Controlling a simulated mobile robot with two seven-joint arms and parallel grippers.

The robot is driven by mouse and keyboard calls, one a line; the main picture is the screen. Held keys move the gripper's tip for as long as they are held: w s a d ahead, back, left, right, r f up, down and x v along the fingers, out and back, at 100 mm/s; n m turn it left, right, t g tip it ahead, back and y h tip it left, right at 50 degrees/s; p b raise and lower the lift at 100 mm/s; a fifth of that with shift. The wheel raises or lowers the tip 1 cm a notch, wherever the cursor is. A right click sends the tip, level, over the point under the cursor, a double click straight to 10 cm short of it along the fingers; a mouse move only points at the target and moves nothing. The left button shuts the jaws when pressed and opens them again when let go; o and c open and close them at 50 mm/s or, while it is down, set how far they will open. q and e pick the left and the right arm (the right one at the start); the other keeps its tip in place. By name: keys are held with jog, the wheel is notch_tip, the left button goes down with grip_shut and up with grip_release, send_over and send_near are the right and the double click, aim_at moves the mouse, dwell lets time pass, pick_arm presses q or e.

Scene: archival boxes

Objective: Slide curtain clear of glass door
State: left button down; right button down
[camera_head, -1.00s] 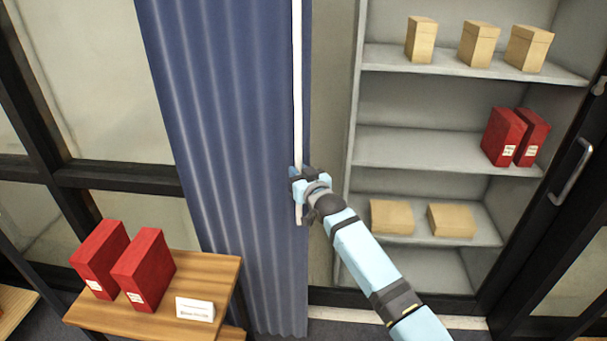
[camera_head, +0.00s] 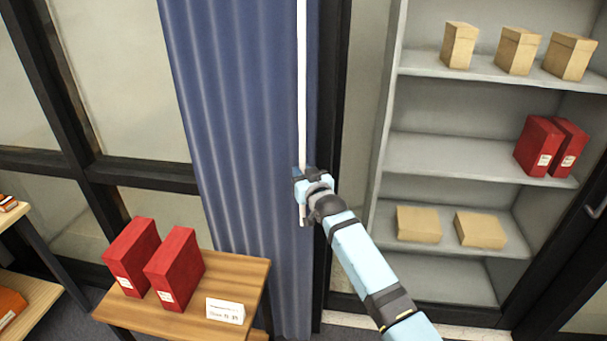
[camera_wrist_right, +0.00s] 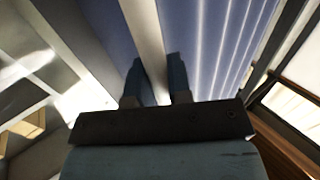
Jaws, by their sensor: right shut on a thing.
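The blue curtain (camera_head: 240,130) hangs in folds left of the shelf opening in the head view. A white wand (camera_head: 301,90) hangs along its right edge. My right gripper (camera_head: 302,178) is shut on the wand near its lower end. In the right wrist view the wand (camera_wrist_right: 148,50) runs between the two fingers (camera_wrist_right: 160,85), with the curtain (camera_wrist_right: 210,40) behind. The glass door's dark frame (camera_head: 335,130) shows just right of the curtain, and the shelves beyond it are uncovered. My left gripper is not in view.
A wooden table (camera_head: 250,275) with two red boxes (camera_head: 172,268) and a white card (camera_head: 225,311) stands in front of the curtain's lower left. Grey shelves (camera_head: 440,150) hold tan and red boxes.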

jog(key=shift+a, duration=0.15)
jog(key=c, duration=1.1)
grip_release()
jog(key=shift+a, duration=0.1)
jog(key=shift+w+a, duration=0.1)
jog(key=b+v, duration=0.1)
jog(key=v, duration=1.3)
jog(key=shift+w+b, duration=0.1)
jog(key=shift+b, duration=0.2)
